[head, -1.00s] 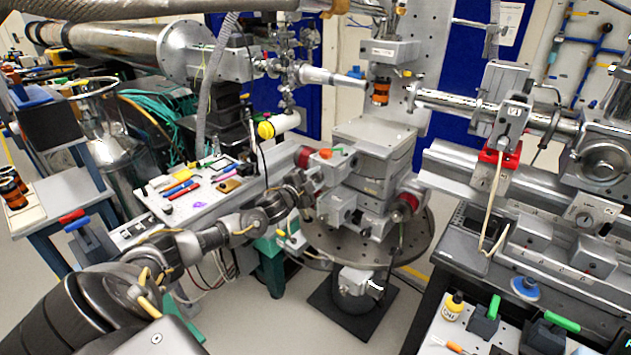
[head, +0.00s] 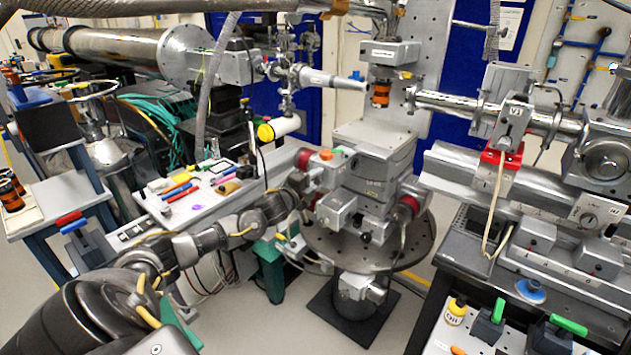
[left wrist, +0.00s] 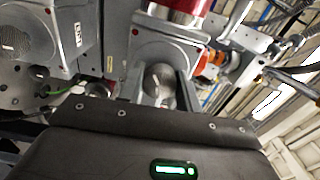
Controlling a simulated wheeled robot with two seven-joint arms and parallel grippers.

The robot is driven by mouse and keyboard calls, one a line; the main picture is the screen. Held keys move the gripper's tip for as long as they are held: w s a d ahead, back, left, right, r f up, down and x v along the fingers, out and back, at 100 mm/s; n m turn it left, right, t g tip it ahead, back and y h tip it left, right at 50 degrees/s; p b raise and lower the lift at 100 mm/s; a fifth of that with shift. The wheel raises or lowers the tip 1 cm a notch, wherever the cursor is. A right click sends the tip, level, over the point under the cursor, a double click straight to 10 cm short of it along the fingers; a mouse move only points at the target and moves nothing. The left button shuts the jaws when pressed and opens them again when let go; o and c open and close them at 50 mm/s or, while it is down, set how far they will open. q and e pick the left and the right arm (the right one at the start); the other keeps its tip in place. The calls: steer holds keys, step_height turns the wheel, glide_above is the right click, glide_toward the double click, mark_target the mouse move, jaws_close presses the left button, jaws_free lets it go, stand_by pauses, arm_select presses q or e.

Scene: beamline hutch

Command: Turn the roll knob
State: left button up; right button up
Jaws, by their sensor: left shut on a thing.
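The grey positioning stage stack (head: 375,150) stands on a round perforated plate in the head view, with red-ended drums on its left and right sides. My left gripper (head: 308,190) reaches in from the left and sits against the left side of the stack, below the left red drum (head: 303,158). In the left wrist view a rounded silver knob (left wrist: 160,80) lies between the fingers, which are shut on it. It looks like the roll knob, but I cannot read a label. In the head view the gripper and stack hide it. My right gripper is not in view.
A tool tray (head: 200,190) with coloured pens lies behind my left arm. A beam pipe nozzle (head: 345,81) points at the orange-banded part (head: 380,94) above the stack. The rail bench (head: 500,240) stands to the right. Cables hang below the gripper.

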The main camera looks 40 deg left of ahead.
arm_select(q)
steer(key=o, duration=1)
steer(key=shift+s, duration=0.1)
steer(key=shift+s+d+b, duration=0.15)
steer(key=shift+s+b, duration=0.75)
steer(key=shift+s, duration=4.4)
